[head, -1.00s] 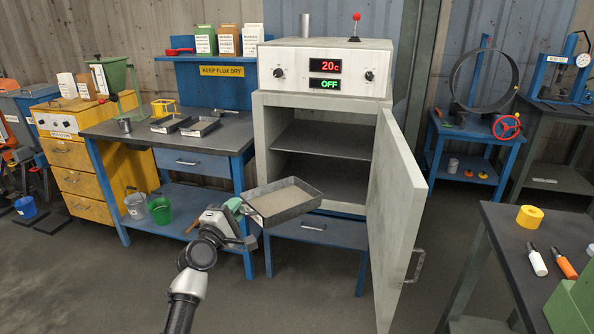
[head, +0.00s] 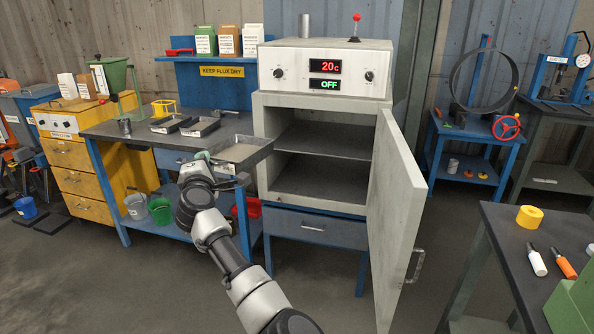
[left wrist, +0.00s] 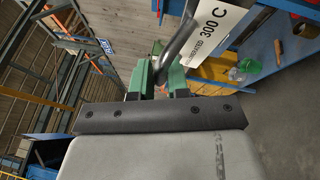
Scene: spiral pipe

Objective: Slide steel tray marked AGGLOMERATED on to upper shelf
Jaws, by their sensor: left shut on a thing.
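A dark steel tray with pale grey powder in it (head: 243,152) is held up beside the left edge of the oven opening, roughly level. My left gripper (head: 207,166) is shut on the tray's near left side. My right gripper is not in view.
The open door bounds the right side of the oven mouth. A dark table (head: 540,225) stands at the right. The floor in front is clear.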

